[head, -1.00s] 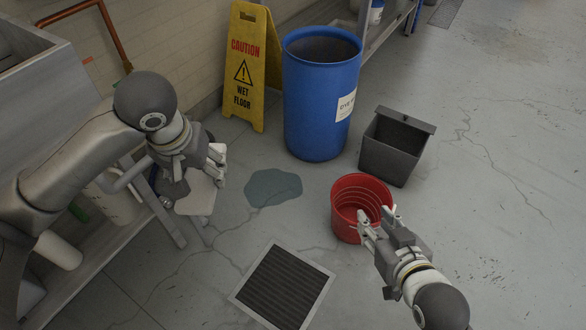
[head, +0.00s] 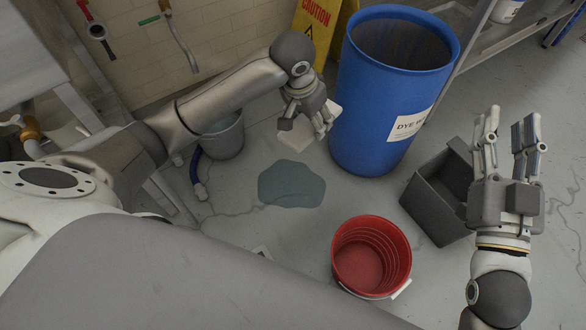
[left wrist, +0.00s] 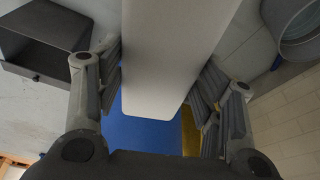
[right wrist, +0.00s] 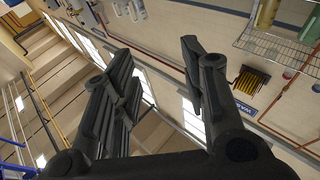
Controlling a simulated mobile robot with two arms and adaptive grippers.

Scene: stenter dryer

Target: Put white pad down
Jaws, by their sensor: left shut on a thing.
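The white pad (left wrist: 170,65) sits between the two fingers of my left gripper (left wrist: 160,95) in the left wrist view. In the head view my left gripper (head: 318,122) is shut on the pad, which (head: 293,140) shows partly behind the fingers. The gripper appears near a dark wet patch (head: 292,184) on the floor, beside the blue drum (head: 375,120). My right gripper (head: 512,122) is open and empty, with its fingers pointing up in the head view. In the right wrist view its fingers (right wrist: 160,60) are apart with nothing between them.
A red bucket (head: 372,257) stands on the floor at the front. A grey bin (head: 430,205) is beside the drum, partly behind my right gripper. A grey bucket (head: 222,138) and a blue hose (head: 197,175) are at the left. A yellow caution sign (head: 312,22) stands behind.

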